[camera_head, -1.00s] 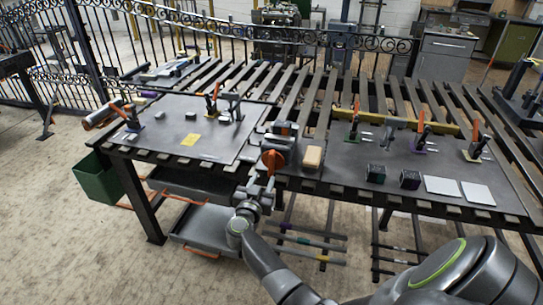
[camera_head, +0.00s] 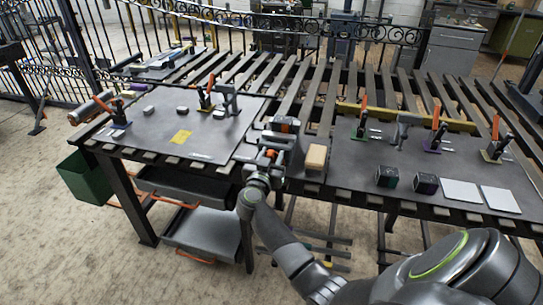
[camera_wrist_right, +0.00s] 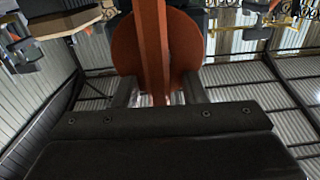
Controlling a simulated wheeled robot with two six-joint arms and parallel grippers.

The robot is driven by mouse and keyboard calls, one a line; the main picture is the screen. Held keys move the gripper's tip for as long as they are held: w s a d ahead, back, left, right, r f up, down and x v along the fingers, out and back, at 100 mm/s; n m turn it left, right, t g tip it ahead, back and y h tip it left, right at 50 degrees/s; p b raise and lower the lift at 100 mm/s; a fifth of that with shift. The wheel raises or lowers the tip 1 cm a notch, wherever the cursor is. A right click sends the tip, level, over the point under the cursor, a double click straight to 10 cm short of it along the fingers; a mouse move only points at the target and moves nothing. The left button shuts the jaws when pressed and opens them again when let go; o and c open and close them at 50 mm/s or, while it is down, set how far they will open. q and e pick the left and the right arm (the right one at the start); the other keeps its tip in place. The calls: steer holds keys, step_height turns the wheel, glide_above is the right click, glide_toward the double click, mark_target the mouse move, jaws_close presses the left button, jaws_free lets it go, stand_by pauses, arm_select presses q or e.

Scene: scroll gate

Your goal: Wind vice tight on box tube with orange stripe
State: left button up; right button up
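The grey vice (camera_head: 283,141) stands at the front edge of the table, near the middle. Its orange handle is mostly hidden behind my right gripper (camera_head: 268,158) in the head view. In the right wrist view the handle is a round orange disc (camera_wrist_right: 186,50) with a raised bar (camera_wrist_right: 150,45) across it. My right gripper's fingers (camera_wrist_right: 158,92) are apart, one on each side of the bar, with gaps visible. A small orange patch shows at the top of the vice; I cannot tell if it is the striped box tube. My left gripper is not in view.
A tan block (camera_head: 316,157) sits just right of the vice. Two dark cubes (camera_head: 387,176) and two pale plates (camera_head: 460,191) lie further right. Several toggle clamps stand on the tables. A yellow note (camera_head: 181,136) lies on the left plate. Below are grey trays (camera_head: 208,233).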

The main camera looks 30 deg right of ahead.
steer(key=c, duration=0.3)
jaws_close()
